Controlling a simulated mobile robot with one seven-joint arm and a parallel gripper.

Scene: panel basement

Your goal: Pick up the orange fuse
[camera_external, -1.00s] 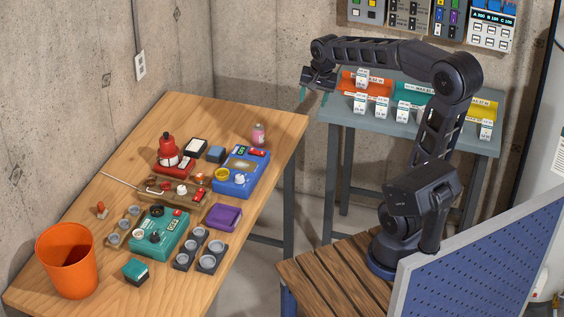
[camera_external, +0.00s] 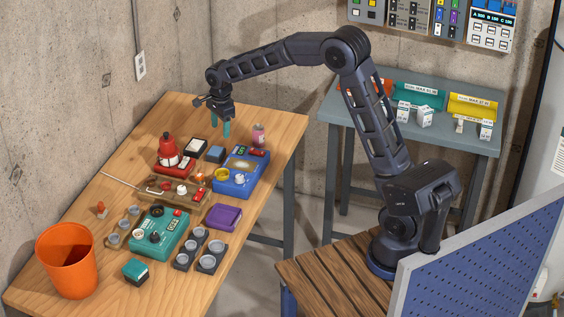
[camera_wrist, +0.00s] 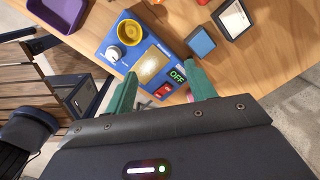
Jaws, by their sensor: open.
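Another small orange part (camera_external: 200,177) shows by the brown tray in the table's middle. Neither is clear in the wrist view. My gripper (camera_external: 220,128) is open and empty, its green fingers pointing down above the table's back part. In the wrist view my gripper (camera_wrist: 163,90) is over the edge of the blue device (camera_wrist: 147,58), which has a red switch and an OFF display.
The wooden table (camera_external: 270,120) also holds a red device (camera_external: 168,150), a teal device (camera_external: 160,232), a purple tray (camera_external: 223,217), grey cups (camera_external: 208,262), a pink bottle (camera_external: 258,135) and an orange bucket (camera_external: 68,265). A grey side table (camera_external: 440,133) bears coloured bins and white blocks.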

